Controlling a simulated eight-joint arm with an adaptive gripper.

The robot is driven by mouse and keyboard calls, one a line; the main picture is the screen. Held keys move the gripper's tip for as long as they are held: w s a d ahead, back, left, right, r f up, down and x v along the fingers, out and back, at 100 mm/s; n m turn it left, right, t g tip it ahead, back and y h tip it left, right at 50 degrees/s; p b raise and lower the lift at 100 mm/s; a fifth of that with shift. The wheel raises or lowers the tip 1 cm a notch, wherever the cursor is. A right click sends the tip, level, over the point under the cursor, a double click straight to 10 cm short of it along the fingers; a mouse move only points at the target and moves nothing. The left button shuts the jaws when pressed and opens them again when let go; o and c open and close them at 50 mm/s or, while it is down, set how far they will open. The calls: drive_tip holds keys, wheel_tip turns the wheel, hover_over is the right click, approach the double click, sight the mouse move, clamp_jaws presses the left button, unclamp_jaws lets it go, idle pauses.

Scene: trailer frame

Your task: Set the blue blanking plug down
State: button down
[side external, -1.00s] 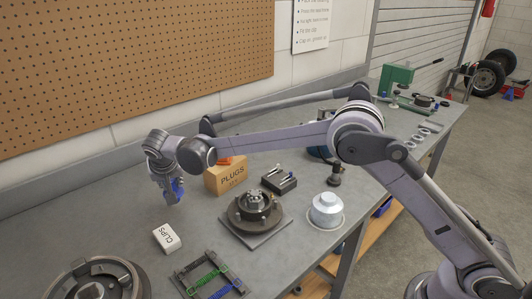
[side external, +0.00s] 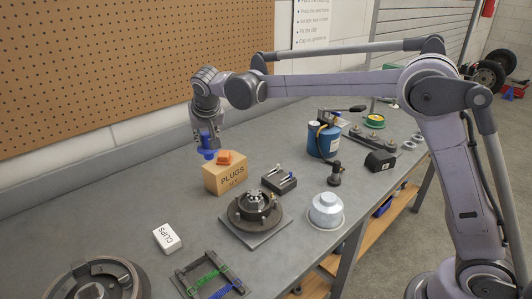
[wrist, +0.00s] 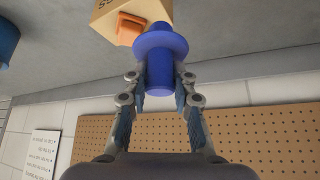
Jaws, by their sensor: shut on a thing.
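The blue blanking plug (wrist: 160,52) is a short blue cylinder with a wide flange. In the wrist view it sits between the two fingers of my gripper (wrist: 160,82), which is shut on it. In the side view my gripper (side external: 207,143) holds the plug (side external: 208,153) in the air, just above and left of the cardboard box marked PLUGS (side external: 226,177). An orange piece (side external: 226,158) shows at the top of that box. The box also shows at the top of the wrist view (wrist: 110,12).
A white CLIPS box (side external: 166,238), a round hub on a plate (side external: 252,212), a dark block (side external: 279,179), a silver domed part (side external: 326,208) and a blue can (side external: 323,140) stand on the grey bench. Bare bench lies left of the PLUGS box. A pegboard wall is behind.

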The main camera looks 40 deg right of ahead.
wheel_tip(320, 180, up, 2)
drive_tip(key=shift+r, duration=0.25)
drive_tip(key=s+d+m+h, duration=0.1)
drive_tip(key=s+d+m, duration=0.15)
drive_tip(key=d, duration=3.15)
drive_tip(key=shift+g, duration=0.4)
drive_tip(key=shift+w+a+f, duration=1.2)
drive_tip(key=shift+a+f, duration=0.35)
drive_tip(key=shift+f, duration=1.15)
drive_tip(key=shift+w+a+f, duration=1.15)
drive_tip(key=shift+a+f, duration=0.45)
drive_tip(key=shift+f, duration=1.15)
drive_tip(key=shift+w+a+f, duration=1.2)
drive_tip(key=shift+a+f, duration=0.35)
drive_tip(key=shift+f, duration=1.15)
drive_tip(key=shift+f, duration=0.15)
drive_tip(key=c, duration=1.1)
unclamp_jaws()
